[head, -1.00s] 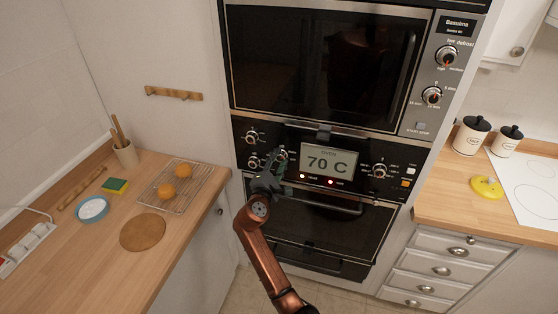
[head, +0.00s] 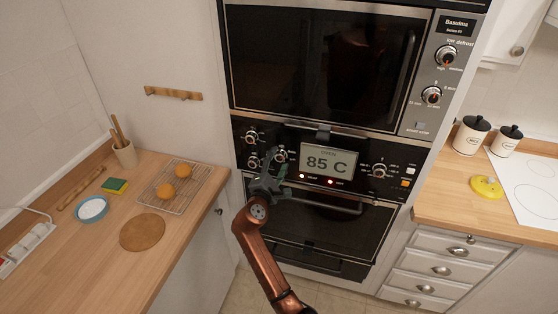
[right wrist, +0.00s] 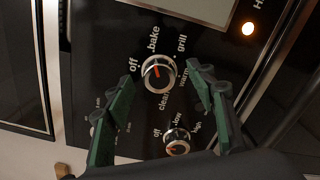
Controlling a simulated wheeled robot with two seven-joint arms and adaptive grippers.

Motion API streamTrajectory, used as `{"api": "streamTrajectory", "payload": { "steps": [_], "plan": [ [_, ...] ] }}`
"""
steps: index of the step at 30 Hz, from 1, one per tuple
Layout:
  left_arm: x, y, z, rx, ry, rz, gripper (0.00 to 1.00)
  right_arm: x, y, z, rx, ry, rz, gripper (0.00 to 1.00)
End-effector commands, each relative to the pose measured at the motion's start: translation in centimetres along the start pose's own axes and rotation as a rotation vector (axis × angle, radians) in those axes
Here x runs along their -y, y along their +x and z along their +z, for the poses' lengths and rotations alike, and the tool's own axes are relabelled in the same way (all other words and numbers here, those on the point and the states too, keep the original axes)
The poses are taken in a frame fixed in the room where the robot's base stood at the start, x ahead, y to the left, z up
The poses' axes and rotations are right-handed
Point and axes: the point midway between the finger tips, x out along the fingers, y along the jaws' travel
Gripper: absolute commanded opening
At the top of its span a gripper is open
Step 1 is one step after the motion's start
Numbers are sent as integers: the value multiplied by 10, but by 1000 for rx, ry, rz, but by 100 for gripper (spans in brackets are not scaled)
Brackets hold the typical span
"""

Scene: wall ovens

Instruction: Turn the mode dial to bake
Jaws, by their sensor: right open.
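The mode dial (right wrist: 159,73) is a round silver-rimmed knob with a red mark, ringed by the words off, bake, grill, warm and clean. Its mark seems to point up-left, towards the off and bake side; I cannot tell exactly where. It also shows in the head view (head: 281,155), left of the display. My right gripper (right wrist: 163,80) is open and empty, its green fingers spread to either side of the dial in the right wrist view. In the head view the right gripper (head: 270,170) is just in front of the panel. My left gripper is not in view.
A second knob (right wrist: 177,141), marked low and high, is below the mode dial in the wrist view. The oven display (head: 328,161) reads 85 C. The oven handle (head: 330,205) runs below the panel. A wooden counter (head: 95,250) lies at the left.

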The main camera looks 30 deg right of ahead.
Motion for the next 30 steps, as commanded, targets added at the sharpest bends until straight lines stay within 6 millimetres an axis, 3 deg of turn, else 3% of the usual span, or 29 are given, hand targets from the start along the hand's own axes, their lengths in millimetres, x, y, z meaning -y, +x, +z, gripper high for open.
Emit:
{"api": "streamTrajectory", "payload": {
  "steps": [15, 21, 30],
  "plan": [
    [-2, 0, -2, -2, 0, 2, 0, 1, -96, 0, -1, 1, -2, 51],
    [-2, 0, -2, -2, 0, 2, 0, 0, -110, 0, 0, 1, -1, 51],
    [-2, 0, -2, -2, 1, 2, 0, 0, -111, 0, 0, 1, -1, 51]
  ]
}}
